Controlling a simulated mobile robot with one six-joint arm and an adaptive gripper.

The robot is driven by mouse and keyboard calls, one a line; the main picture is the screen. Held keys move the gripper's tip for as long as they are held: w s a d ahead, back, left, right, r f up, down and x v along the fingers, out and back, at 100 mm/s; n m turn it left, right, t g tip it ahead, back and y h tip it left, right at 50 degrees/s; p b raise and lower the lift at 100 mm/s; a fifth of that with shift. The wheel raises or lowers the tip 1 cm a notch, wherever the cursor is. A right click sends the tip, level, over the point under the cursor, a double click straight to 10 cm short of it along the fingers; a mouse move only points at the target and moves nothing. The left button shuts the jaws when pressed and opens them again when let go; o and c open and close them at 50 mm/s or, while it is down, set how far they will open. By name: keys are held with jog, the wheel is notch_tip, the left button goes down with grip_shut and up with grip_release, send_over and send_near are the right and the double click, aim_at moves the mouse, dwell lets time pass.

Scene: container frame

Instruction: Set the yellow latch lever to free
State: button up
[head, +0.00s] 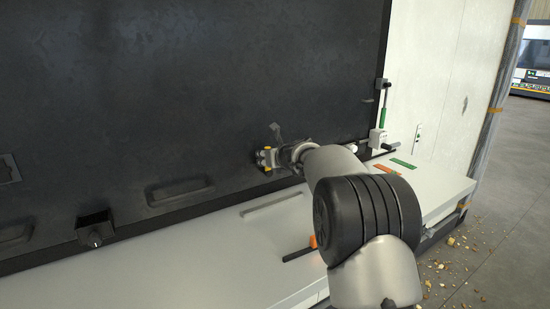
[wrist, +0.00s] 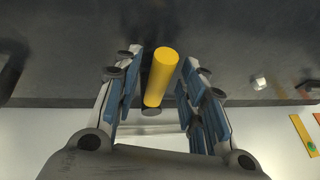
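The yellow latch lever (wrist: 161,76) shows in the wrist view as a thick yellow cylinder between the fingers of my gripper (wrist: 158,100). A dark round part sits at its lower end. The fingers have blue pads and stand apart on both sides of the lever. Dark gaps show between the pads and the lever, so my gripper is open around it. In the head view my gripper (head: 266,158) is close to the lower part of the dark panel (head: 200,80). Small yellow patches show there, but my arm hides most of the lever.
A white ledge (head: 215,255) runs below the panel. An orange piece (head: 313,241) lies on the ledge near my arm. At right are an orange strip (head: 387,170), a green strip (head: 404,163) and a green handle (head: 384,118).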

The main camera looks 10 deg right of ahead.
jog(key=v, duration=1.1)
jog(key=s+a+f+n+g+y+b, duration=0.15)
jog(key=s+a+n, duration=0.25)
jog(key=s+n, duration=0.4)
jog(key=s+a+f+n+g, duration=0.1)
jog(key=s+a+n+g, duration=0.1)
jog(key=s+a+n, duration=0.5)
jog(key=s+a+f+n+g+y+b, duration=0.1)
jog(key=s+n, duration=0.5)
jog(key=s, duration=0.5)
jog(key=s+d+f+n+g+h, duration=0.1)
jog(key=s+d+f+n, duration=0.1)
jog(key=s+f+n, duration=0.2)
jog(key=s+d+f+n+g+h+b, duration=0.1)
jog(key=s+f+n, duration=0.3)
jog(key=s, duration=0.7)
jog(key=s+d+f+n+g+h, duration=0.2)
jog(key=s+d+f+n, duration=0.1)
jog(key=s, duration=0.4)
jog(key=f+n, duration=0.1)
jog(key=n, duration=0.1)
jog(key=shift+s+n+b, duration=0.15)
jog(key=shift+n+b, duration=0.15)
jog(key=shift+n, duration=0.1)
